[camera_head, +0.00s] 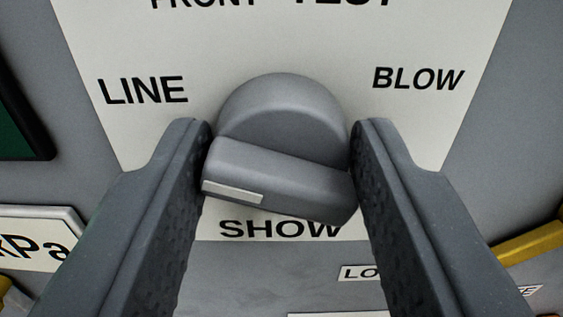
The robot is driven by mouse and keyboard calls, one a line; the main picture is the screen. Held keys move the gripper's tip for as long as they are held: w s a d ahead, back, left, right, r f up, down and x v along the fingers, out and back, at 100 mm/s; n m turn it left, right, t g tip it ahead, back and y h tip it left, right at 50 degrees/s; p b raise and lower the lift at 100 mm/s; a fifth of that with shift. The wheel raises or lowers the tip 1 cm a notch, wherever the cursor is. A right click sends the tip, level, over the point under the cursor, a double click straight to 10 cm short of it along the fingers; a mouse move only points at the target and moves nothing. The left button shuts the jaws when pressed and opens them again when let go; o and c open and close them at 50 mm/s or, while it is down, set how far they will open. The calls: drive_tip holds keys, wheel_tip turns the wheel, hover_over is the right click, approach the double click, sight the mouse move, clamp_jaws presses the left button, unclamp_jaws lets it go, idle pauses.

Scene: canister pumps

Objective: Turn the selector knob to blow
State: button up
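The selector knob (278,178) is a grey round dial with a raised bar across it, in the middle of the view. The bar is slightly tilted, its left end higher than its right. A pale stripe (233,191) marks the bar's left end, below the LINE label (144,90). The BLOW label (418,79) is at the upper right of the knob, and the SHOW label (280,229) is just below it. My gripper (280,150) has one finger at each end of the bar. Both fingers appear to touch it, shut on the knob lengthwise.
The white label plate (270,40) lies behind the knob on a grey panel. A dark green display (20,125) is at the left edge, above a kPa label (35,240). Yellow parts (530,243) show at the lower right.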

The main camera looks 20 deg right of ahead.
drive_tip(key=c, duration=0.3)
